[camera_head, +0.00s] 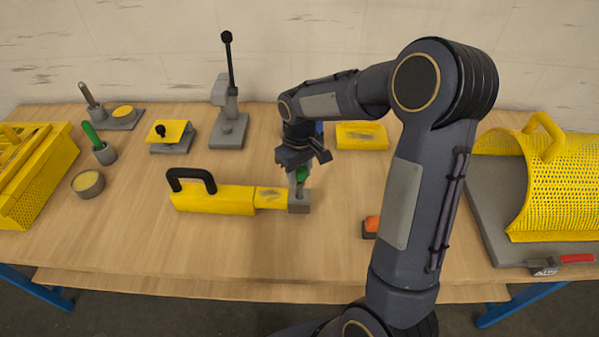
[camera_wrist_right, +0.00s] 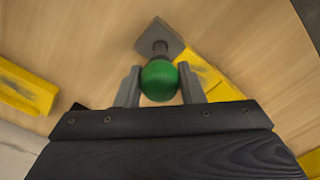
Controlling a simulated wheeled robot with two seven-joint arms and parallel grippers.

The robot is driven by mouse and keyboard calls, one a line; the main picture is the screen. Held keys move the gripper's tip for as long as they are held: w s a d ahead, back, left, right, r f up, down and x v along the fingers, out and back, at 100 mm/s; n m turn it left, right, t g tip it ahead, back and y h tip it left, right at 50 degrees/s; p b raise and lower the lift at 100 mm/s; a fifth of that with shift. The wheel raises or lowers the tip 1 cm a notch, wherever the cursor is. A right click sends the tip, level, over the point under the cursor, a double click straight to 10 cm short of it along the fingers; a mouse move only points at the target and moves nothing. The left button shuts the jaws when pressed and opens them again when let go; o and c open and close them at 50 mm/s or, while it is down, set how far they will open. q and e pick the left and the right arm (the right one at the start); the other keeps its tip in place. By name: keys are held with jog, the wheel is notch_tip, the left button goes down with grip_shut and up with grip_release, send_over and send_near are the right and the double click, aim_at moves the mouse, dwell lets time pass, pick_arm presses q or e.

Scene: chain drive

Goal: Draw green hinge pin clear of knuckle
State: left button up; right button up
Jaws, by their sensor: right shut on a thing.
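The green hinge pin (camera_head: 302,174) stands at the right end of a yellow bar with a black handle (camera_head: 214,199). Its round green head (camera_wrist_right: 159,80) shows large in the right wrist view. The grey knuckle block (camera_head: 299,204) is at the bar's end; it also shows in the right wrist view (camera_wrist_right: 172,45). My right gripper (camera_head: 299,172) is above the knuckle and shut on the green head, one finger on each side (camera_wrist_right: 160,88). A grey shank shows between head and knuckle. I cannot tell whether its tip is still inside. My left gripper is not in view.
A yellow perforated guard (camera_head: 560,185) stands at the right, with a red-handled tool (camera_head: 560,263) in front. A lever stand (camera_head: 229,128) is behind.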

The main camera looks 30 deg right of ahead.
jog(key=shift+r+p, duration=2.35)
jog(key=shift+r, duration=0.9)
